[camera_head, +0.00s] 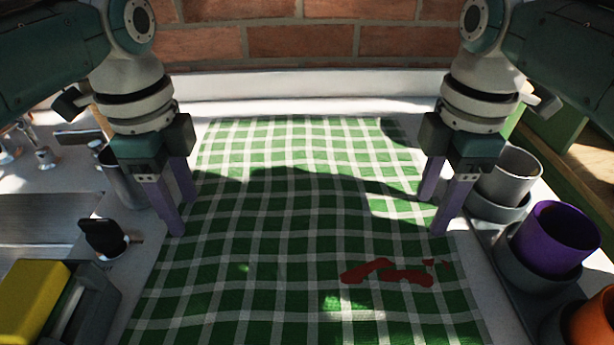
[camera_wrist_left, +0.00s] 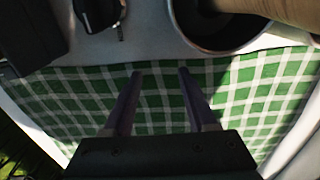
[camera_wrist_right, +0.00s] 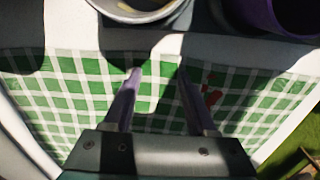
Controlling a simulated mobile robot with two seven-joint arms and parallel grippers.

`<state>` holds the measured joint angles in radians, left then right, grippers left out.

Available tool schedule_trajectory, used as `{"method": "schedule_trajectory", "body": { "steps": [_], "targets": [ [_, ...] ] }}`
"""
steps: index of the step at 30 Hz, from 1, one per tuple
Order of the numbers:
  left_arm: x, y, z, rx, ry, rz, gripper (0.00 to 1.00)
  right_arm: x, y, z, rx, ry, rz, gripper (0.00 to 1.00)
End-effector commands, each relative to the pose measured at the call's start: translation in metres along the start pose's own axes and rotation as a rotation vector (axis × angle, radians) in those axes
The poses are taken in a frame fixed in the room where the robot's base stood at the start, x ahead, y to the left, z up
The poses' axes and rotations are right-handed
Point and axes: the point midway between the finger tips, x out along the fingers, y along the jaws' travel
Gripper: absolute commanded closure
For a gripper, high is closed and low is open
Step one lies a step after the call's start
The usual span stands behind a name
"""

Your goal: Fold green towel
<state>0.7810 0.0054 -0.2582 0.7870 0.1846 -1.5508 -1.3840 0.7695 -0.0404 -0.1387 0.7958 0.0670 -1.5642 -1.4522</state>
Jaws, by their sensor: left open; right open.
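The green and white checked towel (camera_head: 290,215) lies spread flat on the white table, with a red stain (camera_head: 390,273) near its lower right. It also shows in the left wrist view (camera_wrist_left: 70,105) and the right wrist view (camera_wrist_right: 70,100). My left gripper (camera_head: 182,215) is open and empty at the towel's left edge. My right gripper (camera_head: 432,215) is open and empty at its right edge. In both wrist views the fingertips reach close to a towel edge, with no cloth seen pinched between them. I cannot tell if the fingertips touch the cloth.
On the right stand a grey pot (camera_head: 512,175), a purple pot (camera_head: 556,236) and an orange pot (camera_head: 597,318). On the left are a sink (camera_head: 40,225), a black knob-like object (camera_head: 103,237) and a yellow sponge-like block (camera_head: 32,298). A brick wall (camera_head: 300,40) closes the back.

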Motion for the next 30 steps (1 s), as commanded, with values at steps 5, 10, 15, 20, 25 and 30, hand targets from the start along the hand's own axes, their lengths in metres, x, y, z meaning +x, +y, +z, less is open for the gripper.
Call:
{"method": "schedule_trajectory", "body": {
  "steps": [5, 10, 15, 20, 25, 30],
  "targets": [
    [-0.0002, -0.0002, -0.0002, 0.000, 0.000, -0.001, 0.43, -0.0003, 0.0002, -0.0001, 0.000, 0.000, 0.000, 0.43],
    [0.0031, -0.0002, -0.0002, 0.000, 0.000, -0.001, 0.43, 0.0031, 0.0002, -0.0001, 0.000, 0.000, 0.001, 0.43],
    [0.0030, 0.0002, -0.0001, 0.000, 0.000, 0.001, 0.43, 0.0041, 0.0001, 0.0000, 0.001, 0.000, 0.000, 0.43],
    [0.0032, 0.0003, 0.0000, 0.000, 0.000, 0.001, 0.52, 0.0040, 0.0000, 0.0000, 0.001, 0.000, 0.000, 0.51],
    [0.0033, 0.0004, 0.0000, -0.001, 0.000, 0.001, 0.61, 0.0042, -0.0001, 0.0000, 0.001, 0.000, 0.000, 0.61],
    [0.0034, 0.0005, 0.0001, -0.001, 0.000, 0.002, 0.71, 0.0043, -0.0002, 0.0001, 0.001, 0.000, -0.001, 0.71]
  ]
}}
